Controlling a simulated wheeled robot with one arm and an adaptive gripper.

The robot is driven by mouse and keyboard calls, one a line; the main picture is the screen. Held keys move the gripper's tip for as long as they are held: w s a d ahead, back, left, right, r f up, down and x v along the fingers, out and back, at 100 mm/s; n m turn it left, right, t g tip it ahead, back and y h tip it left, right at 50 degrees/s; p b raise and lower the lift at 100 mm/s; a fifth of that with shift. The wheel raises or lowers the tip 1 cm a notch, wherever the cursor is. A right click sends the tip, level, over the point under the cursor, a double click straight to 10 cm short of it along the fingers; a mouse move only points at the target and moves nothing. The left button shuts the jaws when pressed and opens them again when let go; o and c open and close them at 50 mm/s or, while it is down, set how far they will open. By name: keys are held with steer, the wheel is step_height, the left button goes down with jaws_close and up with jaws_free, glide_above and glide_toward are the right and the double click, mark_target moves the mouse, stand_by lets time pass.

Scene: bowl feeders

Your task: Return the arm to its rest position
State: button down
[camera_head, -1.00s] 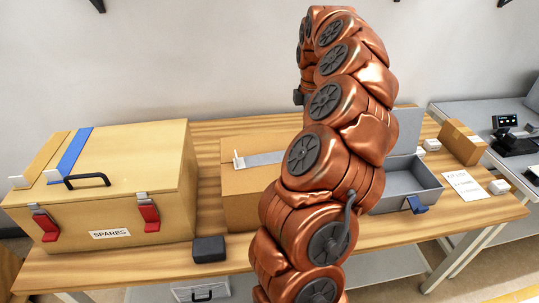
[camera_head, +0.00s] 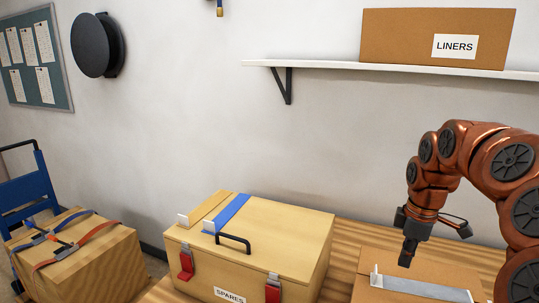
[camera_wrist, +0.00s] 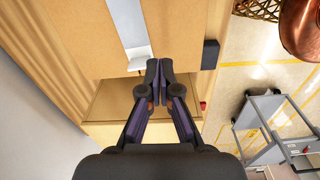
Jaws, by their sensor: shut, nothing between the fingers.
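My copper-coloured arm (camera_head: 512,160) arches in from the right side of the head view. My gripper (camera_head: 405,260) hangs from it, pointing down above the left part of the cardboard box with a grey strip (camera_head: 425,289). In the wrist view my gripper (camera_wrist: 159,66) has its dark fingertips together with nothing between them. The cardboard box (camera_wrist: 75,35) and its grey strip (camera_wrist: 128,25) lie beyond the fingertips in that view. The gap between gripper and box is hard to judge.
A wooden SPARES chest (camera_head: 270,236) with red latches stands left of the cardboard box on the wooden table (camera_head: 345,262). A small black box (camera_wrist: 210,54) shows in the wrist view. A shelf (camera_head: 340,66) holds the LINERS box (camera_head: 400,38) above. A strapped crate (camera_head: 85,262) stands far left.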

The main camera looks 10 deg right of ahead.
steer(key=s+a+m, duration=0.1)
steer(key=s+a, duration=0.3)
steer(key=a, duration=0.5)
steer(key=s+a+m, duration=0.2)
steer(key=s+a, duration=0.1)
steer(key=a, duration=0.6)
steer(key=s+a+f+m+g, duration=0.1)
steer(key=s+a+f+m, duration=0.2)
steer(key=s, duration=0.4)
steer(key=s+a+f+m+g, duration=0.1)
steer(key=s+a+f+m, duration=0.2)
steer(key=s, duration=0.5)
steer(key=shift+s+a+f+m, duration=0.25)
steer(key=shift+a+f+m, duration=0.2)
steer(key=shift+a, duration=0.2)
